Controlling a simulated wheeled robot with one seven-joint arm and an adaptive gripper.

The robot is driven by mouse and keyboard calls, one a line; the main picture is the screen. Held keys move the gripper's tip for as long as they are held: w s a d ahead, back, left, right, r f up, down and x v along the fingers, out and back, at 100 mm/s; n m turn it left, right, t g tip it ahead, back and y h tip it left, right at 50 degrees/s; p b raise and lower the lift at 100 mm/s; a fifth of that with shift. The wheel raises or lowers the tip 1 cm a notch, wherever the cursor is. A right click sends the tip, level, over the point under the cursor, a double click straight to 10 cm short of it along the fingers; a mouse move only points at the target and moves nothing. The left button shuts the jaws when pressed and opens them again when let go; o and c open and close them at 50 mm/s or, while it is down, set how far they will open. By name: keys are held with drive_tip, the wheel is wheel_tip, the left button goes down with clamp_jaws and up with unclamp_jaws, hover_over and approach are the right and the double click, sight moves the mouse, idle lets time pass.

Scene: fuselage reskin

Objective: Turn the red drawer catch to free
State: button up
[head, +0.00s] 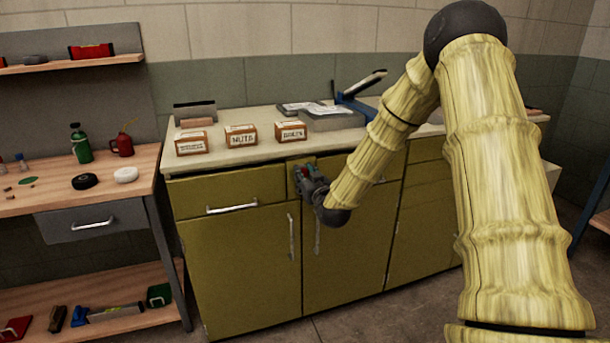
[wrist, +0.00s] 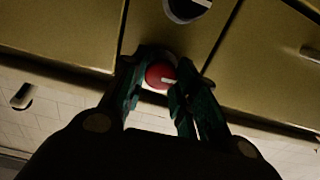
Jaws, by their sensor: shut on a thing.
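The red drawer catch (wrist: 160,75) is a round red knob with a pale pointer bar, on the front of the yellow-green cabinet. In the wrist view it sits between the two fingers of my gripper (wrist: 161,84), which are shut on it. The pale bar points right and slightly down in that view. In the head view my gripper (head: 305,178) is at the upper middle of the cabinet front, and a bit of red shows at its tip. Most of the catch is hidden there by the fingers.
The cabinet (head: 240,265) has a drawer with a bar handle (head: 232,208) to the left and door handles below my gripper. Boxes, one labelled NUTS (head: 241,135), stand on the countertop above. A wooden workbench (head: 130,185) stands at the left.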

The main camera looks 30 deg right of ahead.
drive_tip(key=n+p, duration=0.1)
drive_tip(key=n, duration=0.3)
drive_tip(key=shift+a+n, duration=0.1)
drive_tip(key=shift+n, duration=0.3)
drive_tip(key=n, duration=0.4)
drive_tip(key=shift+f+n+b, duration=0.2)
drive_tip(key=shift+n+b, duration=0.35)
drive_tip(key=shift+n, duration=3.85)
drive_tip(key=o, duration=1)
drive_tip(key=shift+s, duration=0.1)
